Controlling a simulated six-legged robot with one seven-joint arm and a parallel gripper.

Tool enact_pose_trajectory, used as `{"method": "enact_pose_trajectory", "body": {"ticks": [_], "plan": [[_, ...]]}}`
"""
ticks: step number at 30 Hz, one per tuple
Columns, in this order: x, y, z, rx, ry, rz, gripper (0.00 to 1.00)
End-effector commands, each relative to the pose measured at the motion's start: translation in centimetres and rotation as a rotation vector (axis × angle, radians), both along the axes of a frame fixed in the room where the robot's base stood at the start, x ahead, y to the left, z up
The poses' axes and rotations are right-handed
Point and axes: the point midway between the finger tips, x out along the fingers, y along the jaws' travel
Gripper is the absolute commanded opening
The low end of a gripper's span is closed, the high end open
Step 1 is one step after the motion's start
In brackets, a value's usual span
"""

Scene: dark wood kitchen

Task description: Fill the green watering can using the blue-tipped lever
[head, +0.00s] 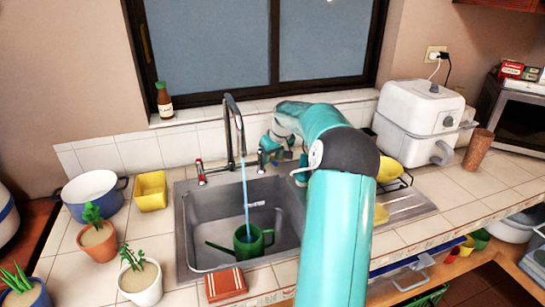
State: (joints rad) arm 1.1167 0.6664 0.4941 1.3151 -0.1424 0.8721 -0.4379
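The green watering can (253,243) stands in the sink basin (200,215), its spout pointing left and its handle on the right. A blue stream of water (245,190) falls from the tall curved faucet (230,120) to the can's top opening. My gripper (266,154) is at the right side of the faucet base, where the blue-tipped lever is mostly hidden by it. I cannot tell whether the fingers touch or hold the lever. A red-tipped lever (200,170) stands at the left of the faucet.
Potted plants (97,240), a blue pot (93,192) and a yellow container (150,190) stand left of the sink. A drying rack (397,182) and white appliance (420,110) are at right.

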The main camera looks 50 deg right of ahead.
Motion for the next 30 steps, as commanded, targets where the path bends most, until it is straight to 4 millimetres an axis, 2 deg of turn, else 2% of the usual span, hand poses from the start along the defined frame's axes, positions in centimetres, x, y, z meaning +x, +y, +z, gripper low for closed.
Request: {"method": "enact_pose_trajectory", "body": {"ticks": [8,11,24,30], "plan": [[-0.3,0.0,0.7,-0.002,0.0,-0.001,0.35],[-0.8,0.1,2.1,-0.004,0.0,-0.001,0.35],[-4.3,1.1,10.6,-0.003,-0.001,-0.001,0.35],[-5.0,1.3,12.5,-0.001,0.0,0.0,0.35]]}}
